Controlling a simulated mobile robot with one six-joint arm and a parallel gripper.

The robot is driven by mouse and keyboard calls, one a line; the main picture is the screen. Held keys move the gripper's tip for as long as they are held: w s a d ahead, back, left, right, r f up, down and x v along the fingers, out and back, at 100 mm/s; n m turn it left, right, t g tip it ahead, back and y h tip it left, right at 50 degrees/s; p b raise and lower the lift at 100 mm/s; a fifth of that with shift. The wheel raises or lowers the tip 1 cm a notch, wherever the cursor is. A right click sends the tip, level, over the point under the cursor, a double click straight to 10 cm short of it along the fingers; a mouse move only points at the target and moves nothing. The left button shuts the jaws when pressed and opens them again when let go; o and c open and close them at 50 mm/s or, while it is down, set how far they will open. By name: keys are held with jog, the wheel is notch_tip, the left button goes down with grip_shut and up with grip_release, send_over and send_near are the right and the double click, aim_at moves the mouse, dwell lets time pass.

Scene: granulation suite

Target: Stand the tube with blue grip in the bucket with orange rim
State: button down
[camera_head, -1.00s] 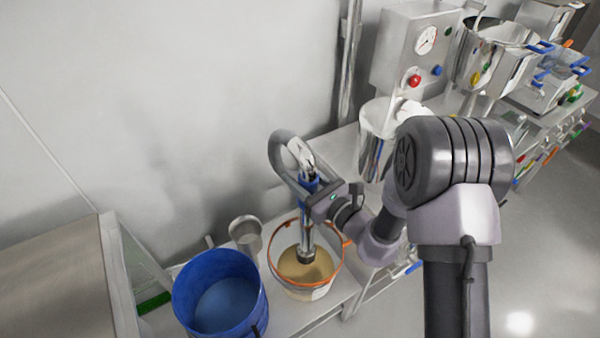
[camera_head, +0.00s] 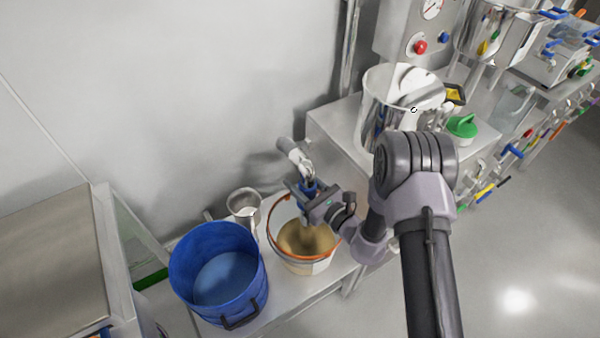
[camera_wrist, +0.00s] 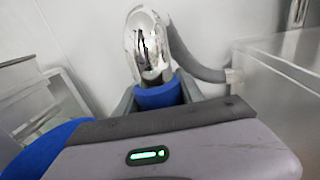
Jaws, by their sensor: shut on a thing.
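The tube with blue grip (camera_head: 309,184) is held between the jaws of my gripper (camera_head: 306,190). In the wrist view its blue grip (camera_wrist: 158,95) sits between the fingers, with a shiny metal head and a grey hose above it. The tube looks roughly upright. The bucket with orange rim (camera_head: 318,266) is directly below my gripper, with tan material inside. The tube's lower part goes down within the bucket's outline. Its bottom end is mostly hidden by my gripper, so I cannot tell whether it touches the contents.
A large blue bucket (camera_head: 217,248) stands left of the orange-rimmed one. A small metal cup (camera_head: 243,203) stands behind, near the wall. A steel pot (camera_head: 378,105) and a green-topped item (camera_head: 462,127) are on the higher bench at right.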

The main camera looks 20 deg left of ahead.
jog(key=shift+f, duration=0.1)
jog(key=c, duration=0.7)
grip_release()
jog(key=shift+o, duration=0.2)
jog(key=p+v, duration=0.4)
jog(key=v, duration=1.3)
jog(key=shift+s+d+p, duration=0.15)
jog(key=shift+s+p, duration=0.1)
jog(key=shift+p, duration=0.05)
jog(key=shift+f, duration=0.1)
